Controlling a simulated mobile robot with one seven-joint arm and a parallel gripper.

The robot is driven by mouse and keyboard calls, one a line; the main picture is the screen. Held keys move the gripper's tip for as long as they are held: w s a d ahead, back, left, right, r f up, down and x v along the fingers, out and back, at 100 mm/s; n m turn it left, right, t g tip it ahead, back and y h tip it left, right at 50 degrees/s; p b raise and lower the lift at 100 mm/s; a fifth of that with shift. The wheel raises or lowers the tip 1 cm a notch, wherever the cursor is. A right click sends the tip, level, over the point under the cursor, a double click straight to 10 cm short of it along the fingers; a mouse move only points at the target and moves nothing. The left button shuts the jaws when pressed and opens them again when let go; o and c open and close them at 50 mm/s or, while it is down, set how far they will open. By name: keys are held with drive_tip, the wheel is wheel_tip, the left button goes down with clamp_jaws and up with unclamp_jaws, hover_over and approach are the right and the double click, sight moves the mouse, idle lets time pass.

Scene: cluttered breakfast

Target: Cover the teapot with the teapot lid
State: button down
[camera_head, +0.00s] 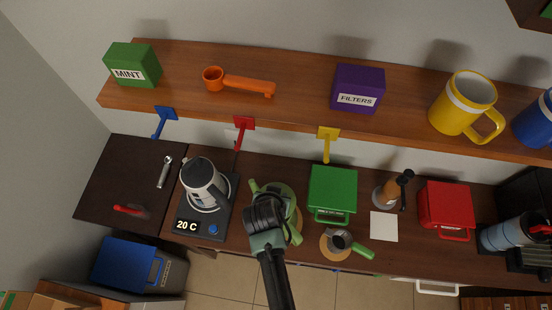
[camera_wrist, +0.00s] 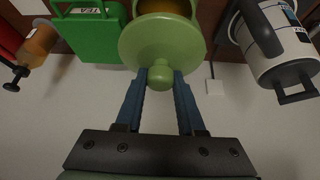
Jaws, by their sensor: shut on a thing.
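My gripper (camera_wrist: 160,80) is shut on the knob of the green teapot lid (camera_wrist: 160,40), seen in the wrist view. The lid is a round green disc, and its knob sits between the two blue fingers. Behind the lid, at the top edge, part of the green teapot (camera_wrist: 193,8) shows with a brownish area inside its rim. The lid overlaps the teapot in this view; the gap between them cannot be judged. In the head view my gripper (camera_head: 265,212) is over the green teapot (camera_head: 297,237), and my arm hides much of the pot and the lid.
A kettle (camera_head: 203,185) on its base stands left of the teapot. A green tea box (camera_head: 333,188) stands to the right, with a green-handled pot (camera_head: 341,240) in front of it. A shelf (camera_head: 300,92) with mugs and boxes runs above the counter.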

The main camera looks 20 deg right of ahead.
drive_tip(key=shift+f+b, duration=2.25)
drive_tip(key=shift+f, duration=0.65)
drive_tip(key=shift+f+b, duration=0.9)
drive_tip(key=shift+f, duration=0.25)
drive_tip(key=shift+c, duration=2.2)
unclamp_jaws()
wheel_tip(320, 180, up, 6)
drive_tip(key=p, duration=0.5)
drive_tip(key=shift+p, duration=0.4)
